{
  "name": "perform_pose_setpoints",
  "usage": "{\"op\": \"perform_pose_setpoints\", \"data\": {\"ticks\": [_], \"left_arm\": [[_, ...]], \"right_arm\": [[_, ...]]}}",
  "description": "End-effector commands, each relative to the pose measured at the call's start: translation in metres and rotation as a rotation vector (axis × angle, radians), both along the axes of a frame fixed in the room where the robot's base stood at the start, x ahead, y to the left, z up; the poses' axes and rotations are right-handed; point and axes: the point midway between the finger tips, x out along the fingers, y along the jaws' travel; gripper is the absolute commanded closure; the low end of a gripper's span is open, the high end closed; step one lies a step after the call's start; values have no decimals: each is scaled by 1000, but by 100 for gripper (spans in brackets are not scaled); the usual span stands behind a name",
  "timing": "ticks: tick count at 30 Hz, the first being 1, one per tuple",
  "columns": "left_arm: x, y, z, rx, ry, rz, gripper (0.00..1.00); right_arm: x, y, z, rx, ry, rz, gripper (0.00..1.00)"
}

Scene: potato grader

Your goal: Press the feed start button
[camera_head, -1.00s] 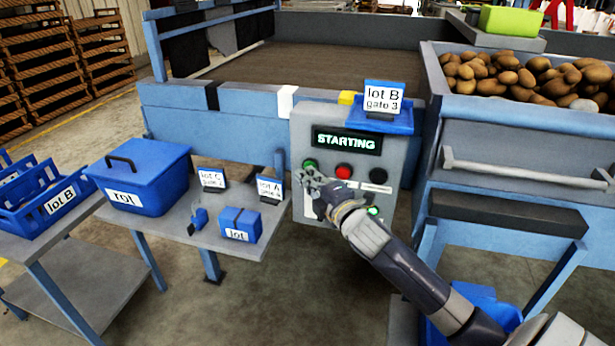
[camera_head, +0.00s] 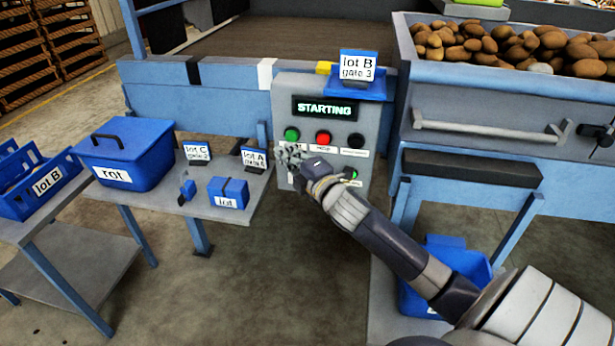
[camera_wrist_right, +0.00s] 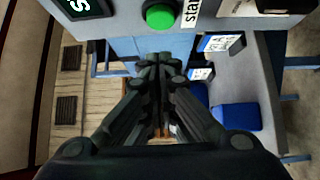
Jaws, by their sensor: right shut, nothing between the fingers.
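In the right wrist view the green button (camera_wrist_right: 160,14) is at the top, next to a label beginning "sta". My right gripper (camera_head: 288,154) is shut and empty, just below the green button and apart from it in the wrist view. My left gripper is not in view.
A blue tray with a "lot B gate 3" sign (camera_head: 358,66) sits on top of the panel. A side table (camera_head: 225,212) at left holds a blue "rot" box (camera_head: 125,153) and small lot signs. A bin of potatoes (camera_head: 480,75) stands at right.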

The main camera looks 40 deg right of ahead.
Motion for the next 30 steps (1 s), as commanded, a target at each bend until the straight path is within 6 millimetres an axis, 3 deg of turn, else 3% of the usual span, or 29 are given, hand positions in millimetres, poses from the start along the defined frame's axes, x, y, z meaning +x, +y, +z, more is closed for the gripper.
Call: {"op": "perform_pose_setpoints", "data": {"ticks": [18, 30], "left_arm": [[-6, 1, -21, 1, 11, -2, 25], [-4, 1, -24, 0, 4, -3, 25]], "right_arm": [[-82, 8, -2, 3, 3, 2, 100], [-94, 8, -1, 2, 0, 3, 100]]}}
